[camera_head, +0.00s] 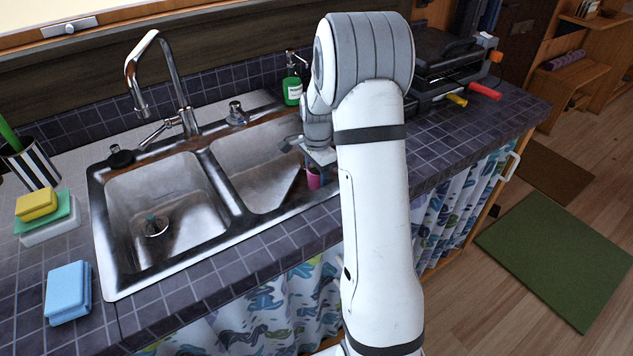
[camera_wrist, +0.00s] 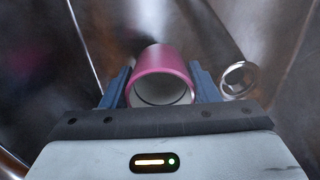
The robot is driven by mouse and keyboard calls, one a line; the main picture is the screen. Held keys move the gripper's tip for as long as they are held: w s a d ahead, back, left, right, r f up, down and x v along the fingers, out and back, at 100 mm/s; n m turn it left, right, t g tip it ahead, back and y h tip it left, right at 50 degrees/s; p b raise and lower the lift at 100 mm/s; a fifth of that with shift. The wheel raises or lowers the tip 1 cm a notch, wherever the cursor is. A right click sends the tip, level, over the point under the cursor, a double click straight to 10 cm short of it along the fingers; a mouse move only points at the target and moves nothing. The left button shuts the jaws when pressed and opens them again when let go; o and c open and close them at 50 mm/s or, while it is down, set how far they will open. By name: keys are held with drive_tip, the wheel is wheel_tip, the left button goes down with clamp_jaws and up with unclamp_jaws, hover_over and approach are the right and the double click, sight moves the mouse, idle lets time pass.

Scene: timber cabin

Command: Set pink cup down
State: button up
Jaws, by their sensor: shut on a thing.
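The pink cup (camera_wrist: 160,73) is between the two blue fingers of my gripper (camera_wrist: 160,90) in the wrist view, with its pale round opening toward the camera. My gripper is shut on it. In the head view the cup (camera_head: 313,178) shows as a small pink patch below my gripper (camera_head: 318,158), at the right basin of the steel sink (camera_head: 262,160). My arm hides part of the gripper and the cup's right side. I cannot tell whether the cup touches the basin floor.
The left basin (camera_head: 160,200) holds only its drain. The faucet (camera_head: 160,85) stands behind the basins, and a green soap bottle (camera_head: 292,85) stands behind the right one. Sponges (camera_head: 38,204) and a blue block (camera_head: 68,291) lie left. A black appliance (camera_head: 440,65) stands right.

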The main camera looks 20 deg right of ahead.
sight(317, 183)
drive_tip(key=shift+f, duration=1.6)
drive_tip(key=o, duration=1)
drive_tip(key=shift+o, duration=0.2)
drive_tip(key=shift+r, duration=0.15)
